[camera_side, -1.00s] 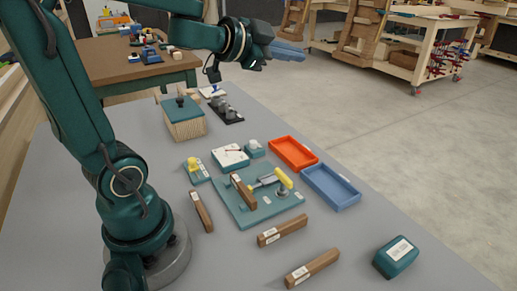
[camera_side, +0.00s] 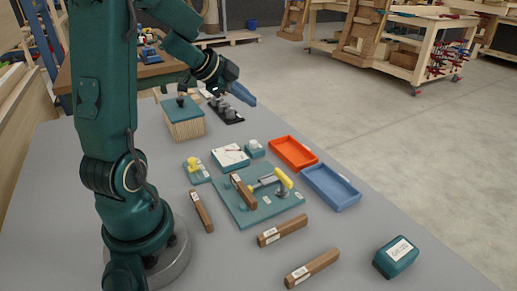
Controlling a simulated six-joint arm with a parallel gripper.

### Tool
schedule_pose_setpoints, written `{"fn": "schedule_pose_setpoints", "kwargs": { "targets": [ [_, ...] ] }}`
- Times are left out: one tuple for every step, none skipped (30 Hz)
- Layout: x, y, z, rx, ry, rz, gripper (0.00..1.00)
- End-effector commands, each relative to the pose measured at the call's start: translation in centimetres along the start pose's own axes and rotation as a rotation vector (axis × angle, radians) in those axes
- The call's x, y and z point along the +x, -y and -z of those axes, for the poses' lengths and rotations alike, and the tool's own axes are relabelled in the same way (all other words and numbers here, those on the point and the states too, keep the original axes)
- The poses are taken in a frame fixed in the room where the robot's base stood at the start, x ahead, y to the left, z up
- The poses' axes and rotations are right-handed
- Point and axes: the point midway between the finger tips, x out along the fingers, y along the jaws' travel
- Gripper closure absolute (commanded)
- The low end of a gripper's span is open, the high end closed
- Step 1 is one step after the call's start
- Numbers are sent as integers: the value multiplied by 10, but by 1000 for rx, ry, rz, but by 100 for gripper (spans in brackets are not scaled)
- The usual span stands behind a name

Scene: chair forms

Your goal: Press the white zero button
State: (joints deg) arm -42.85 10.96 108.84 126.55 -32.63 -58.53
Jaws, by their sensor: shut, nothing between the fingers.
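The white button (camera_side: 253,144) sits on a small teal block, right beside a square white-faced gauge plate (camera_side: 230,158) on a teal base. My gripper (camera_side: 251,101) is in the air above and behind the button, apart from it, with its blue fingers together and empty. The fingers point down to the right. Any mark on the button is too small to read.
A yellow button (camera_side: 194,163) on a teal base is left of the gauge. An orange tray (camera_side: 313,152) and a blue tray (camera_side: 350,203) are right. A clamp plate (camera_side: 240,215), wooden bars (camera_side: 283,230), a lidded box (camera_side: 187,127) and dark knobs (camera_side: 230,115) surround it.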

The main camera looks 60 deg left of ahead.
Motion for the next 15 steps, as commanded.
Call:
{"fn": "schedule_pose_setpoints", "kwargs": {
  "targets": [
    [1, -1, 0, -1, 0, 0, 100],
    [1, -1, -1, -2, 0, -1, 100],
    [2, -2, -2, -1, 0, -1, 100],
    [4, -3, -3, -1, 0, -1, 100],
    [5, -4, -4, -2, 0, -1, 100],
    [8, -6, -6, -3, 0, -2, 100],
    [10, -8, -8, -4, 0, -3, 100],
    [13, -10, -10, -4, 1, -3, 100],
    [16, -13, -13, -6, 3, -4, 100],
    [19, -15, -15, -6, 2, -4, 100],
    [22, -17, -17, -6, 2, -4, 100],
    [26, -20, -20, -5, 2, -4, 100],
    [29, -22, -22, -6, 2, -4, 100],
    [32, -24, -24, -7, 2, -5, 100],
    [35, -27, -26, -7, 1, -4, 100]
  ]
}}
